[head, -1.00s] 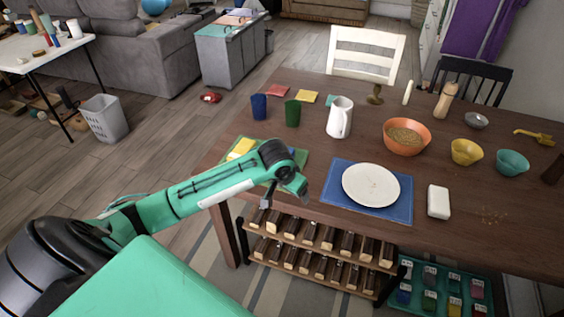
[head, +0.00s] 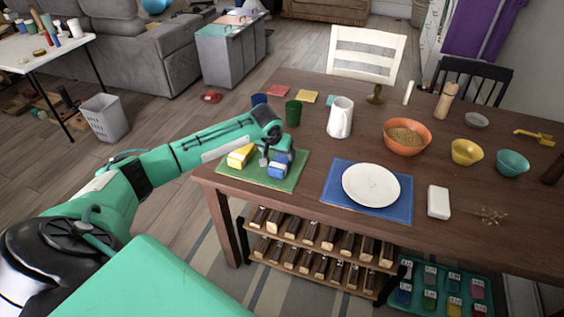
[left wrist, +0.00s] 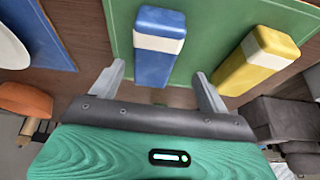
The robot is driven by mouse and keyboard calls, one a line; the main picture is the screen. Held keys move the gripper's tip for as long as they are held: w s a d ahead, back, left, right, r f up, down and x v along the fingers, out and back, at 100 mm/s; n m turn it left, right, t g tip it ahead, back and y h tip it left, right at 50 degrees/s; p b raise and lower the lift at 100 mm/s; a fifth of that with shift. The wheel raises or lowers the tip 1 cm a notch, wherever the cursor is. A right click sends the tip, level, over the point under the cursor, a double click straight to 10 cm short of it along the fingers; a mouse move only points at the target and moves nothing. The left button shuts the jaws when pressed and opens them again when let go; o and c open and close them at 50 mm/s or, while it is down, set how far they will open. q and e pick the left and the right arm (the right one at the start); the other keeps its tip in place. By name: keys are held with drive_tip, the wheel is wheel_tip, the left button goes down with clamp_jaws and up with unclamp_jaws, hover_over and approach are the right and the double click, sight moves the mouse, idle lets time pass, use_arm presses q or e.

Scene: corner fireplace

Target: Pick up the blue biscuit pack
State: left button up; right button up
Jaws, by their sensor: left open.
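The blue biscuit pack (head: 280,168), blue with a white band, lies on the green mat (head: 259,182) at the table's left end. In the left wrist view the blue pack (left wrist: 155,65) lies just ahead of the jaws, in line with the gap between them. My left gripper (head: 278,158) is open and empty, over the pack in the head view. Its two fingers (left wrist: 160,85) stand apart in the left wrist view, with no clear contact on the pack. My right gripper is not in view.
A yellow pack (head: 240,156) lies left of the blue one, close to a finger in the left wrist view. A green cup (head: 293,113) and a partly hidden blue cup (head: 259,99) stand behind. A white plate (head: 371,185) on a blue mat (head: 340,205) is to the right.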

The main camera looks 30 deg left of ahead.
sight(282, 158)
use_arm(q)
drive_tip(key=shift+w+d+p+x, duration=0.1)
drive_tip(key=shift+w+x, duration=0.05)
drive_tip(key=shift+x, duration=0.8)
drive_tip(key=shift+w+d+p+x, duration=0.1)
drive_tip(key=shift+d+x, duration=0.05)
drive_tip(key=shift+x, duration=0.8)
drive_tip(key=shift+w+d+p+x, duration=0.1)
drive_tip(key=shift+w+x, duration=0.05)
drive_tip(key=shift+x, duration=0.75)
drive_tip(key=shift+r, duration=0.1)
drive_tip(key=shift+c, duration=0.2)
drive_tip(key=c, duration=1.1)
